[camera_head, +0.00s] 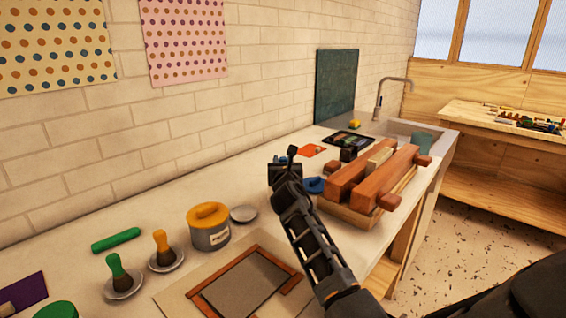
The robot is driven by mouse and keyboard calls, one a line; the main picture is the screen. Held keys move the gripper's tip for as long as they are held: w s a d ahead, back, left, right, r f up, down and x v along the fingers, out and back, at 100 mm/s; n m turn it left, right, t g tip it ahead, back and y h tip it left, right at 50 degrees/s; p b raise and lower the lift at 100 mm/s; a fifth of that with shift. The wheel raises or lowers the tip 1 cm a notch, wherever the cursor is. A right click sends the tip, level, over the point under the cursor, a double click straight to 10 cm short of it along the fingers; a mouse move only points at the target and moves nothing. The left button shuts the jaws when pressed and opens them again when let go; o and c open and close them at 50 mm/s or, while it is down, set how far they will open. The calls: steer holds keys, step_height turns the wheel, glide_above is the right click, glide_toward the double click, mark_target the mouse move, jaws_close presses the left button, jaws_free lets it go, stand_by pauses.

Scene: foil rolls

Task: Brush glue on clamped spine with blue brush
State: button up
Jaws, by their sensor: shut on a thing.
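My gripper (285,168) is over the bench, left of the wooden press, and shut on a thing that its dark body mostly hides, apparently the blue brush. A rounded blue shape (314,185) shows just right of the gripper; I cannot tell whether it belongs to the brush. The press has two reddish-brown beams (392,175) with a pale block (380,157), apparently the clamped spine, between them. The gripper is apart from the spine. A grey glue pot (211,237) with a yellow top stands left of my arm.
Green (118,272) and orange (161,247) brushes stand on small dishes. An empty dish (243,213) sits beside the pot. A wooden frame (245,285) lies in front. A dark tray (349,140) and a sink (412,131) are behind the press. A green roll (116,240) lies left.

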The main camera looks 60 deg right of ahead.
steer(key=shift+r+p, duration=1.9)
steer(key=shift+r, duration=1.5)
